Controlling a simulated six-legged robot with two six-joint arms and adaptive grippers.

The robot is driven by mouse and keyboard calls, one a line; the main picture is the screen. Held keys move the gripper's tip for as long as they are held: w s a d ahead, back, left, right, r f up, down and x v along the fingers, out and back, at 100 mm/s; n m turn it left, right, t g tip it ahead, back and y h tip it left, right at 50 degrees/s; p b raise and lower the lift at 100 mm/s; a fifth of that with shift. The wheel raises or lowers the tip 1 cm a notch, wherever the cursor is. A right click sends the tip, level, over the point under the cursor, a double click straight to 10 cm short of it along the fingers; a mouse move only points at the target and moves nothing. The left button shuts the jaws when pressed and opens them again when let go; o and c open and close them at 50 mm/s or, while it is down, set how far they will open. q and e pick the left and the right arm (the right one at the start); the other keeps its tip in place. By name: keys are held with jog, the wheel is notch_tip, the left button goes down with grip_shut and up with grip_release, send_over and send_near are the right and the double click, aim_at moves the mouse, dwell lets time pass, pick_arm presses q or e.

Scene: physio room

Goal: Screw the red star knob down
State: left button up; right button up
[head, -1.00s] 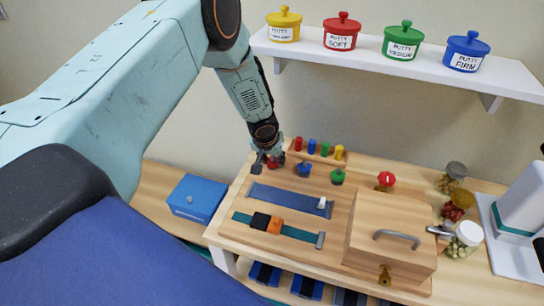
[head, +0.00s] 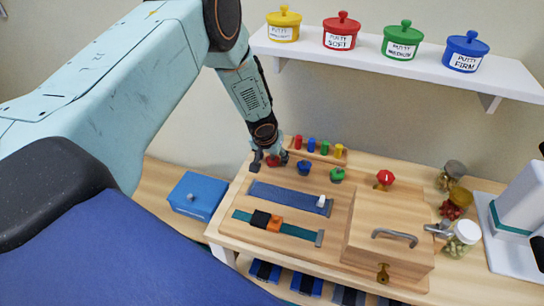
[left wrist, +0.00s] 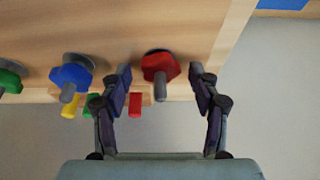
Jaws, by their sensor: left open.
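The red star knob (left wrist: 158,66) stands on its threaded stud on the wooden board in the left wrist view. In the head view the red star knob (head: 273,161) is partly hidden by my left gripper (head: 268,163). In the left wrist view my left gripper (left wrist: 160,76) is open, with one finger on each side of the red knob and a visible gap at both sides. My right gripper is not in view.
A blue knob (head: 304,168) and a green knob (head: 337,175) stand to the right along the board. Several coloured pegs (head: 325,148) stand behind. A wooden box (head: 385,245) with a handle is at the right; a blue box (head: 197,197) is at the left.

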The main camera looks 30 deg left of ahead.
pick_arm(q)
jog(key=shift+s, duration=0.1)
jog(key=v, duration=1.2)
jog(key=shift+f, duration=0.1)
dwell(0.6)
